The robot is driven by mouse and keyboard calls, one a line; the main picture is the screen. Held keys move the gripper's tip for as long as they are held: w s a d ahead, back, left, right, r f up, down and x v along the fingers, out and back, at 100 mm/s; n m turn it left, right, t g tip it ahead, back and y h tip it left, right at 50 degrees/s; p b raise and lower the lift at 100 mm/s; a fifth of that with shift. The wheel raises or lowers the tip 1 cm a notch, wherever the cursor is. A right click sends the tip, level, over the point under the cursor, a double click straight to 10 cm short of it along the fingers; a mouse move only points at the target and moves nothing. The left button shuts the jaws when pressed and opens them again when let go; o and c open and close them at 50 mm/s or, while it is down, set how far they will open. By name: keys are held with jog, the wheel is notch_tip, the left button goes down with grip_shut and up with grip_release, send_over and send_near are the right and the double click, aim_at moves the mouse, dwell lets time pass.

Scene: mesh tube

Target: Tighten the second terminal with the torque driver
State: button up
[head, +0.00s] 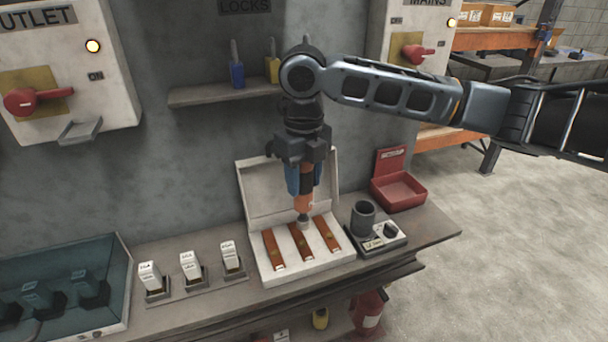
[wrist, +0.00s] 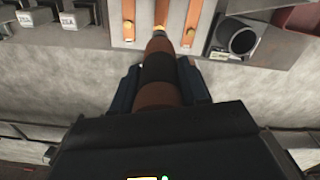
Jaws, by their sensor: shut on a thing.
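My gripper (head: 304,180) is shut on the torque driver (head: 303,201), which has an orange and black body and hangs tip down. The driver (wrist: 160,75) also shows in the wrist view between the jaws. Its tip is over the middle of three copper-coloured terminal bars in the open white terminal box (head: 259,262). The middle bar (head: 305,248) lies between the left bar (head: 273,250) and the right bar (head: 328,234). In the head view the tip appears at the far end of the middle bar; I cannot tell whether it touches.
A dock with a grey cup (head: 363,217) and a dial stands right of the box. A red open case (head: 398,191) is behind it. Several white-topped fuses (head: 190,265) stand left on the bench. A shelf with blue and yellow padlocks (head: 237,75) is above.

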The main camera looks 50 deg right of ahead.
aim_at(303, 204)
jog(key=shift+f+b, duration=1.75)
jog(key=shift+f, duration=0.95)
jog(key=shift+f+b, duration=0.85)
jog(key=shift+f, duration=0.05)
dwell(1.1)
jog(key=shift+r, duration=0.2)
dwell(0.3)
